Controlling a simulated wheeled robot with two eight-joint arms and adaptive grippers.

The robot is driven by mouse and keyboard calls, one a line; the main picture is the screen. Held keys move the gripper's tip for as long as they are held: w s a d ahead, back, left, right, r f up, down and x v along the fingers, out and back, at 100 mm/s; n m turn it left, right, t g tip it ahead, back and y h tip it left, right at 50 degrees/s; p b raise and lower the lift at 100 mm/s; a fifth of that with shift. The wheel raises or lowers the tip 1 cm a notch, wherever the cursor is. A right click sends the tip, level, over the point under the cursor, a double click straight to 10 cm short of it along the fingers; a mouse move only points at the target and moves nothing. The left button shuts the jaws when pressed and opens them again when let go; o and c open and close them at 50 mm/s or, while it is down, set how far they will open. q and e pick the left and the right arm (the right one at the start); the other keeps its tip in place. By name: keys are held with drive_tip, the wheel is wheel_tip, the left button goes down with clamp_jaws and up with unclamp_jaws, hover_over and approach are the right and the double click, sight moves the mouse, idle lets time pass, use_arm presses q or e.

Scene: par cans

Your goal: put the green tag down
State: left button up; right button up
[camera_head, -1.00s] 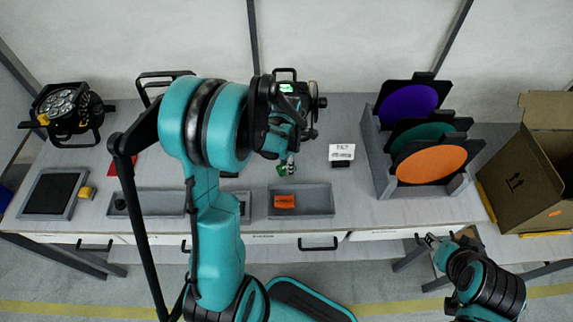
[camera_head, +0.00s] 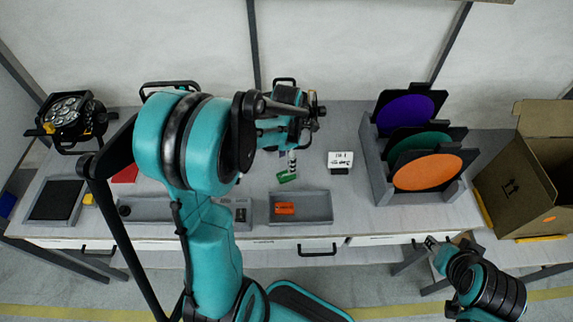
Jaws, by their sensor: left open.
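The green tag (camera_head: 287,177) shows just below the fingertips of my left gripper (camera_head: 291,165), over the table behind the grey tray with the orange tag. It looks flat, with its long side across the picture. My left gripper points down and is open; I cannot tell whether a finger still touches the tag. My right gripper (camera_head: 433,243) is low at the right, in front of the table and away from the tag. Its fingers are too small to read.
An orange tag (camera_head: 285,208) lies in a grey tray (camera_head: 318,207). A white sign (camera_head: 340,160) stands to the right, then a rack (camera_head: 378,175) with purple, green and orange discs. A cardboard box (camera_head: 515,190) is far right. A par can (camera_head: 72,115) stands far left.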

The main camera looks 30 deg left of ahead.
use_arm(q)
drive_tip(key=s+d+r+m+t, duration=0.3)
drive_tip(key=s+d+r+m, duration=0.2)
drive_tip(key=m, duration=0.9)
drive_tip(key=s+d+r+m+t+p, duration=0.1)
drive_tip(key=s+d+r+m+t, duration=0.3)
drive_tip(key=r+m, duration=0.4)
drive_tip(key=s+d+m, duration=0.1)
drive_tip(key=s+m, duration=0.1)
drive_tip(key=m, duration=0.4)
drive_tip(key=shift+d+r+m, duration=0.2)
drive_tip(key=shift+d+m, duration=0.1)
drive_tip(key=shift+m, duration=0.1)
